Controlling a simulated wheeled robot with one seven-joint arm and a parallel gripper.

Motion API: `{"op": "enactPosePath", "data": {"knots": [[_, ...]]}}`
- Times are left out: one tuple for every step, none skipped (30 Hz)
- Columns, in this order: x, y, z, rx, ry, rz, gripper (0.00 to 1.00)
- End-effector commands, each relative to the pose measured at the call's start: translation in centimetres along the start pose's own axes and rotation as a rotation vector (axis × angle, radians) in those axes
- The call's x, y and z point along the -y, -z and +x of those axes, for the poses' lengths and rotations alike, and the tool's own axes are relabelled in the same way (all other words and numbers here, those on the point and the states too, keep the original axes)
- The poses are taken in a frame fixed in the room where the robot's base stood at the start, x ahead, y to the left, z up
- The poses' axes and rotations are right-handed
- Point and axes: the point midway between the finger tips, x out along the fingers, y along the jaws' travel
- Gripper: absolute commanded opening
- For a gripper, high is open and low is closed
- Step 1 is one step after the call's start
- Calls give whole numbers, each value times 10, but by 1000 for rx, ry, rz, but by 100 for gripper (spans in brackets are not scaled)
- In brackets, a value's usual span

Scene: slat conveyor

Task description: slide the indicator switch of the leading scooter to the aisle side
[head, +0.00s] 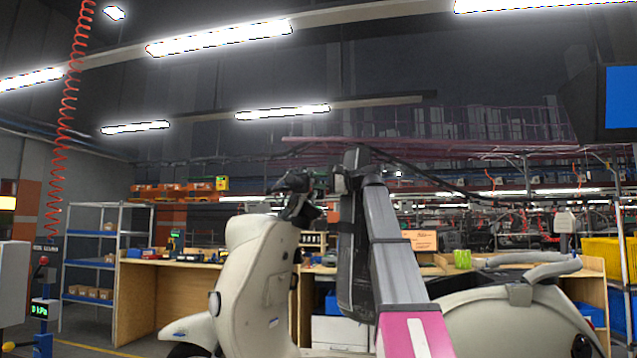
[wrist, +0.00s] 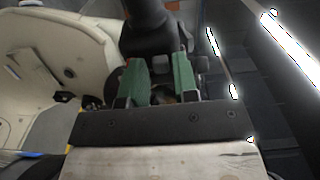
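The cream scooter stands across the head view, with its front shield (head: 255,285) at left and a rounded cream body (head: 500,322) at right behind my arm. Its dark handlebar (head: 298,208) is at the top of the shield. My gripper (head: 328,182) is at the handlebar's height, just right of it, small and partly hidden by my arm. In the wrist view, my gripper's two green fingers (wrist: 160,66) stand apart, with a dark handlebar part (wrist: 147,30) just ahead of the tips. Contact cannot be told. The indicator switch is not clearly distinguishable among the dark parts there.
A wooden workbench (head: 205,264) with small bins stands behind the scooter. A dark monitor (head: 618,97) is at upper right.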

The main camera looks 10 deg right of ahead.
Motion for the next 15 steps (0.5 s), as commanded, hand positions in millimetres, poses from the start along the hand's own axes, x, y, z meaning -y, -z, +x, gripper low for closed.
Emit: {"op": "enactPosePath", "data": {"knots": [[0,0,2,0,0,0,28],[0,0,2,0,0,0,28],[0,0,2,0,0,0,28],[0,0,2,0,0,0,28],[0,0,2,0,0,0,28],[0,0,2,0,0,0,28],[0,0,2,0,0,0,28],[0,0,2,0,0,0,28],[0,0,2,0,0,0,24],[0,0,2,0,0,0,15],[0,0,2,0,0,0,5],[0,0,2,0,0,0,0],[0,0,2,0,0,0,0],[0,0,2,0,0,0,0],[0,0,2,0,0,0,0]]}}
